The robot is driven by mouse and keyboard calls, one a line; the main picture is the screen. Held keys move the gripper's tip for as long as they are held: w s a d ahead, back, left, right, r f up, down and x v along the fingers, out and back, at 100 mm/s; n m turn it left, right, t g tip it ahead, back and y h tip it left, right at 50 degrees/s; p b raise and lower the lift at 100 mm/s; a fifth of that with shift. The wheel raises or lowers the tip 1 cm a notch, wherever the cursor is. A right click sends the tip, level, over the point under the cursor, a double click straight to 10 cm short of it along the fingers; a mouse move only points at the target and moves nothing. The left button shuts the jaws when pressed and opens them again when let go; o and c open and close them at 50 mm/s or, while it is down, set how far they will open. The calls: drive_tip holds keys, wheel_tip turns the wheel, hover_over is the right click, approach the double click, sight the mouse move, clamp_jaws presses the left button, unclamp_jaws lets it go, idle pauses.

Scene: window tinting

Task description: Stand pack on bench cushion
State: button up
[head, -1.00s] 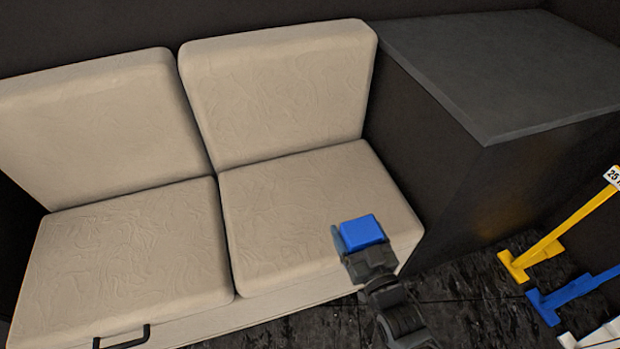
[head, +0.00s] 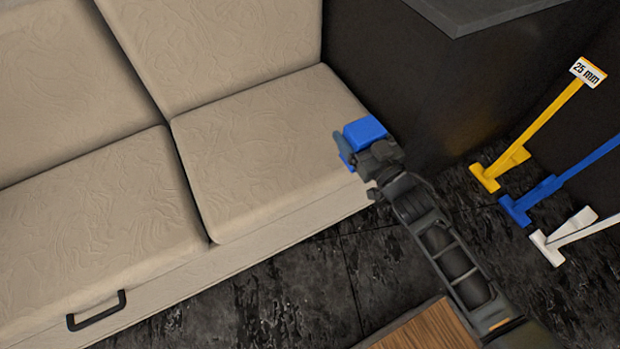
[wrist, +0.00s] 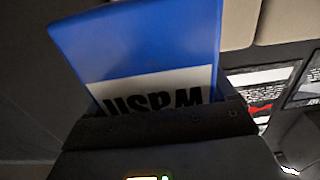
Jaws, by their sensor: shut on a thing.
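The pack is blue (head: 365,133), with a white label and black lettering that show in the wrist view (wrist: 150,45). My gripper (head: 368,155) is shut on the pack and holds it near the right front corner of the right bench cushion (head: 270,140). In the head view the pack overlaps the cushion's right edge; I cannot tell whether it touches the cushion. The gripper hides the pack's lower part in the wrist view. The left bench cushion (head: 100,215) is bare, and so is the visible top of the right one.
A dark cabinet with a grey top (head: 470,12) stands right of the bench. Yellow (head: 535,130), blue (head: 560,185) and white (head: 575,232) long-handled tools stand on the dark floor at the right. A black handle (head: 97,311) is on the bench front. A wooden surface (head: 425,330) is at the bottom.

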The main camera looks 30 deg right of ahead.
drive_tip(key=shift+w+a+f+b, duration=0.7)
drive_tip(key=shift+w+a+f, duration=0.3)
drive_tip(key=shift+a+f, duration=0.7)
drive_tip(key=shift+w+a+f+b, duration=0.75)
drive_tip(key=shift+w+a+f, duration=0.25)
drive_tip(key=shift+a+f, duration=0.75)
drive_tip(key=shift+w+a+f+b, duration=0.7)
drive_tip(key=shift+w+a+f, duration=0.3)
drive_tip(key=shift+a+f, duration=0.7)
drive_tip(key=shift+d+f, duration=0.15)
drive_tip(key=shift+f, duration=0.05)
drive_tip(key=shift+f+b, duration=0.25)
drive_tip(key=shift+b, duration=0.05)
drive_tip(key=o, duration=1.1)
drive_tip(key=shift+r, duration=0.1)
drive_tip(key=shift+c, duration=0.2)
drive_tip(key=shift+p, duration=0.4)
